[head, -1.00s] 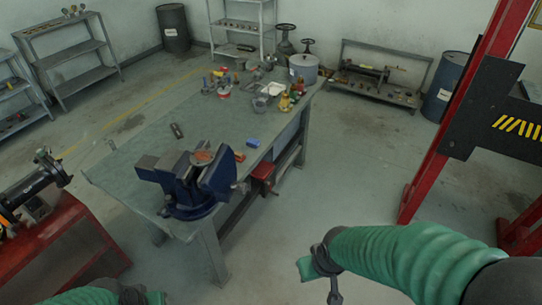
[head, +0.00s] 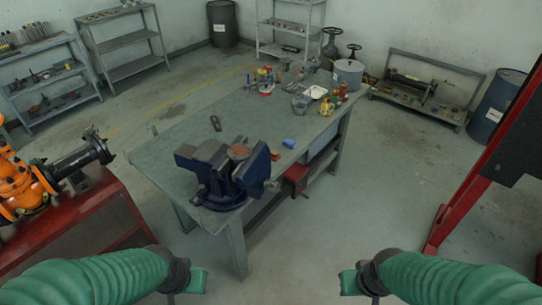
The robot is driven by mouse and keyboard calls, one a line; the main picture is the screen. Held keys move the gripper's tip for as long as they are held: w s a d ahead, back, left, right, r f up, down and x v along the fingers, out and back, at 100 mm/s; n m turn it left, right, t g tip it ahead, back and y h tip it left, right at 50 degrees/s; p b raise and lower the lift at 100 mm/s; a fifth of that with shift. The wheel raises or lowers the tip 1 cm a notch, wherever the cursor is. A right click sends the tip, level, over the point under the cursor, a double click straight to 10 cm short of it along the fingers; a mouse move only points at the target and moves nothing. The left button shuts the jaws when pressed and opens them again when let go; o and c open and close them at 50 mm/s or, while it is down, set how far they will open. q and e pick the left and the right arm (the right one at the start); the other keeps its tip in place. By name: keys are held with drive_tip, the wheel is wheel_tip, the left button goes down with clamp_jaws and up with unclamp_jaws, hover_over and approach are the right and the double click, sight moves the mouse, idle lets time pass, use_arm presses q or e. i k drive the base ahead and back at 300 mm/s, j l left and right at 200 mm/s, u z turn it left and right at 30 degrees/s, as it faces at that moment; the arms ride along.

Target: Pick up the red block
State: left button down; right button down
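A small orange-red block (head: 275,156) lies on the workbench (head: 180,150), just right of the blue vise (head: 222,172) and partly hidden by it. A small blue block (head: 289,143) lies just beyond it. My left gripper (head: 194,281) is at the lower left, in front of the bench and well short of the block. My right gripper (head: 352,282) is at the lower right, also apart from the bench. Neither gripper touches anything that I can see. Their fingers are too small and edge-on to tell open from shut.
A red box (head: 296,178) sits under the bench's right edge. An orange machine (head: 22,186) stands on a red cabinet (head: 80,230) at left. A red post (head: 480,170) stands at right. Floor between is clear.

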sight(276, 156)
drive_tip(key=i+l+z, duration=0.55)
drive_tip(key=i, duration=0.3)
drive_tip(key=i+u, duration=0.2)
drive_tip(key=i, duration=0.4)
drive_tip(key=i+l+u, duration=0.2)
drive_tip(key=i, duration=0.4)
drive_tip(key=i+u, duration=0.25)
drive_tip(key=i+l, duration=0.05)
drive_tip(key=i, duration=0.05)
